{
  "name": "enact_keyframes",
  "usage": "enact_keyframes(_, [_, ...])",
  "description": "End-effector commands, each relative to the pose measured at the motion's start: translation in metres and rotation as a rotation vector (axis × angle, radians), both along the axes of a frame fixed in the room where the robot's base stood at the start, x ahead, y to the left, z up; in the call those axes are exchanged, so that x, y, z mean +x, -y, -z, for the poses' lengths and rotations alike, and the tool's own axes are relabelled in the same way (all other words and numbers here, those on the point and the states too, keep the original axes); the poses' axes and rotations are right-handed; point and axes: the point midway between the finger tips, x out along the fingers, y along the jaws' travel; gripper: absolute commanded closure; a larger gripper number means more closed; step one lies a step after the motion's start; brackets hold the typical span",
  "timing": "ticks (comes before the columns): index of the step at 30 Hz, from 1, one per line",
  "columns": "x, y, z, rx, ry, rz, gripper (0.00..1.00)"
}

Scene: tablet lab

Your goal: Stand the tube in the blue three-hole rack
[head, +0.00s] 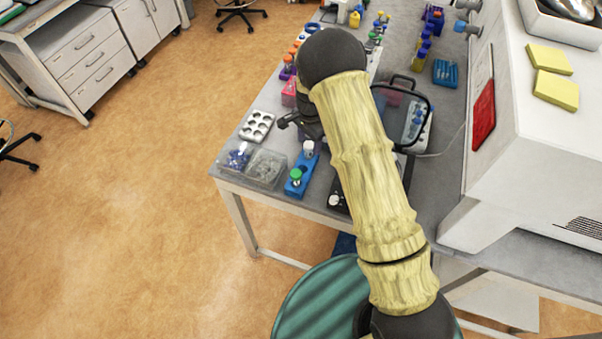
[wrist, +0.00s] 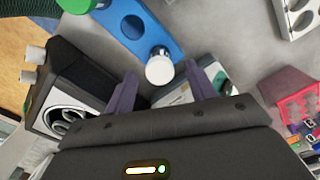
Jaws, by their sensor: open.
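The blue three-hole rack (head: 301,185) lies near the front edge of the bench, left of my arm. It also shows at the top of the wrist view (wrist: 147,28). A green-capped tube (head: 296,174) is at its near end. A white-capped tube (head: 308,148) is at the other end and appears upright in the end hole; its base is hidden. The middle hole looks empty. In the wrist view, my gripper (wrist: 161,86) is open, its two fingers apart on either side of the white cap (wrist: 160,69), just short of it and not visibly touching.
A white well tray (head: 257,126) and clear boxes of small parts (head: 265,168) stand left of the rack. A black-and-white device (wrist: 68,90) lies left of my fingers, and a pink rack (wrist: 300,103) is right.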

Motion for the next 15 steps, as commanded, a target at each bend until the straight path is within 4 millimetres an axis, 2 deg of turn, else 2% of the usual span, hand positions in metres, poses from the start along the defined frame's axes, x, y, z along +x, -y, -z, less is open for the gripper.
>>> enact_keyframes(5, [0.001,0.0,-0.019,0.001,0.004,-0.001,0.44])
enact_keyframes(15, [0.001,0.0,-0.085,0.001,0.006,-0.001,0.44])
